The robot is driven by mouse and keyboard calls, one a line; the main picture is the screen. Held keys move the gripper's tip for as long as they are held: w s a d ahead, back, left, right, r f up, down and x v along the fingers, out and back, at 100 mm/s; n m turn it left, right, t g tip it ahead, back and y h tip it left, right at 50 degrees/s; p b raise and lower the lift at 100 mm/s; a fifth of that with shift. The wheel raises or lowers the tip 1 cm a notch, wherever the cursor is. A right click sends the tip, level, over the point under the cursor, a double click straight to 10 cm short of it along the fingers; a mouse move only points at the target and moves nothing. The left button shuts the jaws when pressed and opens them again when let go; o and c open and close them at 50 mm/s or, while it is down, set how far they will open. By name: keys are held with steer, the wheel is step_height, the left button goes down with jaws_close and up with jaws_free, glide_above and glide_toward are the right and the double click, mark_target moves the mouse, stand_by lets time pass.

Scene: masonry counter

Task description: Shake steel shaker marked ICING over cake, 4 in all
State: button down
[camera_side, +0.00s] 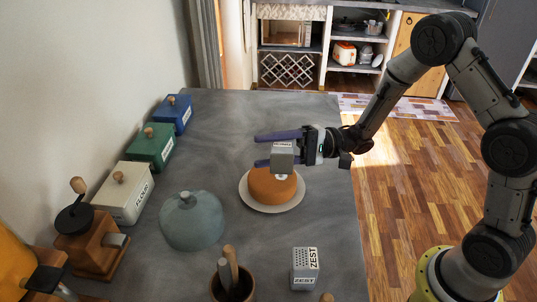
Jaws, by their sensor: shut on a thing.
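An orange-brown round cake (263,193) sits on a pale round plate (256,204) on the grey counter. A white patch shows on the cake's top, just under the shaker. My gripper (259,151), with purple fingers, comes in from the right and is shut on a grey steel shaker (282,160). It holds the shaker above the cake, and the shaker hides part of the cake's top. A small label shows at the shaker's upper end, too small to read surely.
A second shaker (303,271) marked ZEST stands in front. A blue-grey dome (192,222) is left of the cake. White (123,197), green (151,150) and blue (173,117) boxes and a grinder (92,246) line the wall. A mortar (232,289) is in front.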

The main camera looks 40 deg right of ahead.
steer(key=shift+r, duration=0.65)
steer(key=shift+w+a, duration=0.25)
steer(key=shift+w, duration=0.35)
steer(key=shift+w+a, duration=0.3)
steer(key=shift+w, duration=0.3)
steer(key=shift+w+a, duration=0.25)
steer(key=shift+w, duration=0.35)
steer(key=shift+f, duration=1.55)
steer(key=shift+r, duration=0.1)
